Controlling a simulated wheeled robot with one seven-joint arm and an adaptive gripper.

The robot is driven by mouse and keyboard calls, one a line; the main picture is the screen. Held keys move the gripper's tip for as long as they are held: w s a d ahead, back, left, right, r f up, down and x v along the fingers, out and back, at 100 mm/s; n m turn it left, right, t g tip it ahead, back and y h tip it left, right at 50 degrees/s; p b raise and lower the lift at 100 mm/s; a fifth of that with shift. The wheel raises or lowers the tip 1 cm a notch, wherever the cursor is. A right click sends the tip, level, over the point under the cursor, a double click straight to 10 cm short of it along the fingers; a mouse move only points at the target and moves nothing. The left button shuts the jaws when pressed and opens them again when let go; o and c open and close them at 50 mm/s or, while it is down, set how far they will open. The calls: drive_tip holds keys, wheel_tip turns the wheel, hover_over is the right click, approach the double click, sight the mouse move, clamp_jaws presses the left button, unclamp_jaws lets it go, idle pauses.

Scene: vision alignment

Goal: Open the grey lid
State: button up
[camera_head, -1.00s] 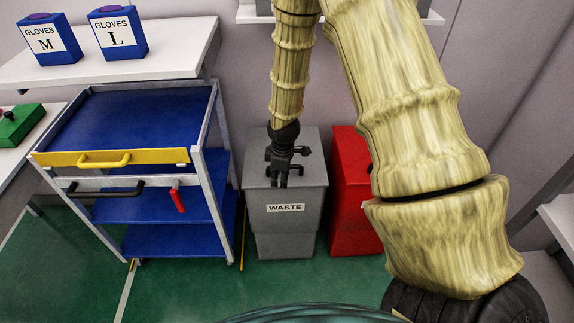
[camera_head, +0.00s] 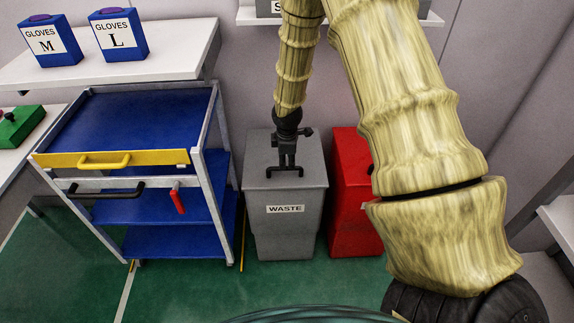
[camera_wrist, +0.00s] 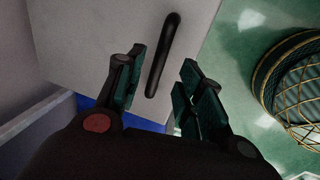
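The grey waste bin (camera_head: 285,228) stands against the wall with its grey lid (camera_head: 312,180) shut on top. A black bar handle (camera_head: 285,172) runs across the lid in the head view. My gripper (camera_head: 286,160) points down just above the handle. In the wrist view, my gripper (camera_wrist: 162,75) is open, with its two dark green fingers apart. The black handle (camera_wrist: 163,55) shows between and beyond the fingers against the pale lid (camera_wrist: 95,45). The fingers appear not to touch it; their exact height above the lid is unclear.
A red bin (camera_head: 352,215) stands close on the right, partly behind my arm. A blue cart (camera_head: 135,120) with yellow, black and red handles stands on the left. A shelf (camera_head: 340,18) juts from the wall above. Green floor (camera_head: 200,290) lies clear in front.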

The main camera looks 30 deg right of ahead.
sight(287, 167)
drive_tip(key=shift+w+d+f, duration=0.15)
drive_tip(key=shift+w+f, duration=0.05)
drive_tip(key=shift+f, duration=0.9)
drive_tip(key=shift+w+d+f, duration=0.1)
drive_tip(key=shift+w+f, duration=0.05)
drive_tip(key=shift+f, duration=0.9)
drive_tip(key=shift+c, duration=0.2)
clamp_jaws()
